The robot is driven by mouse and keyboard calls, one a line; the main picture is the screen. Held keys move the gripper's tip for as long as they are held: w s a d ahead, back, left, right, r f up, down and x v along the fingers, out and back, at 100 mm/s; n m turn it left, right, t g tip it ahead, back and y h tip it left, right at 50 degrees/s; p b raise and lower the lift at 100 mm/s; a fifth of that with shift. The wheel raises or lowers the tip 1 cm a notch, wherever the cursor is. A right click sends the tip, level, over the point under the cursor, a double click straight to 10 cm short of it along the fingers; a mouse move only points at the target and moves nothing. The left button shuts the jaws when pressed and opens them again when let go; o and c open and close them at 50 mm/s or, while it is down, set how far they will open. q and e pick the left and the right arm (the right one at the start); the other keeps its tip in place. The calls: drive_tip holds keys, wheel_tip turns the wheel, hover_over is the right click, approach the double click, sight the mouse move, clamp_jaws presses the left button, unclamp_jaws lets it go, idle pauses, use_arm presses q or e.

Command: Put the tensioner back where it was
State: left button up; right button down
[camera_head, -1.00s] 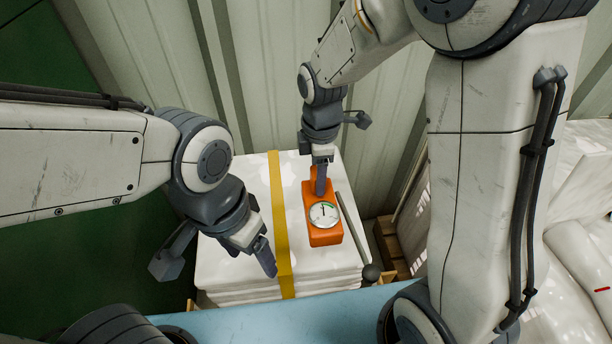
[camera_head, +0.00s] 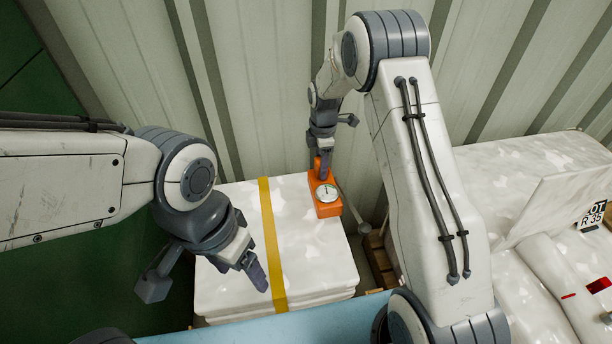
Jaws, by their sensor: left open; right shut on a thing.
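The orange tensioner (camera_head: 327,208) with its round dial and grey lever is at the back right of the stack of white bags (camera_head: 318,262). My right gripper (camera_head: 324,172) is shut on its upper end from above. Whether the tensioner touches the bags or hangs just over them, I cannot tell. A yellow strap (camera_head: 272,245) runs over the stack, to the left of the tensioner. My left gripper (camera_head: 248,268) is open and empty above the left front of the stack, left of the strap.
A corrugated wall (camera_head: 270,80) stands close behind the stack. A wooden pallet (camera_head: 378,258) shows at the stack's right. More white bags with a placard (camera_head: 590,216) lie at the right. A light blue surface (camera_head: 240,328) runs along the front.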

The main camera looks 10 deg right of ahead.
drive_tip(key=w+a+f, duration=0.1)
drive_tip(key=f, duration=0.1)
drive_tip(key=w+a+f+p, duration=0.1)
drive_tip(key=f, duration=0.1)
drive_tip(key=w+a+f+p, duration=0.1)
drive_tip(key=a+f, duration=0.1)
drive_tip(key=f, duration=0.1)
drive_tip(key=shift+w, duration=0.25)
drive_tip(key=shift+f, duration=0.15)
drive_tip(key=shift+c, duration=1.1)
unclamp_jaws()
